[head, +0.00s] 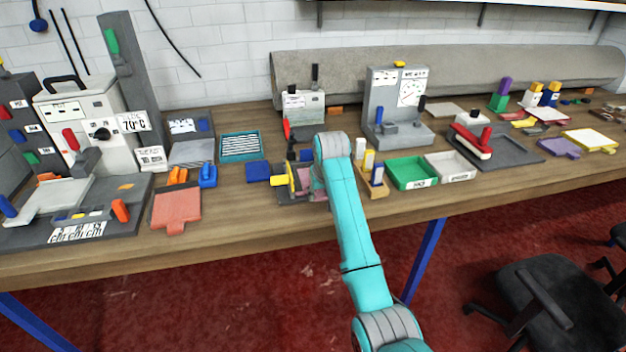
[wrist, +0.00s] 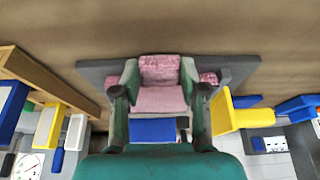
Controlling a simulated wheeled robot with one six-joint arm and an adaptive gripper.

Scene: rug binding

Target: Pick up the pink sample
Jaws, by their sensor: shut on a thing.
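The pink sample (wrist: 160,98) has a mottled top and a smooth lighter pink face in the wrist view. My gripper (wrist: 158,82) has one finger on each side of it and is shut on it. The sample is over a dark grey plate (wrist: 92,72); I cannot tell whether it still touches it. A blue block (wrist: 153,130) lies between the sample and my gripper's palm. In the head view my gripper (head: 312,180) is low over the bench, and my arm hides most of the sample.
A yellow clamp-like piece (wrist: 232,113) stands close beside my gripper, also seen in the head view (head: 283,180). On the other side is a wooden rack (head: 375,193) with upright pieces. A green tray (head: 410,186) and a white tray (head: 452,176) stand further right. Bare bench (head: 240,225) lies in front.

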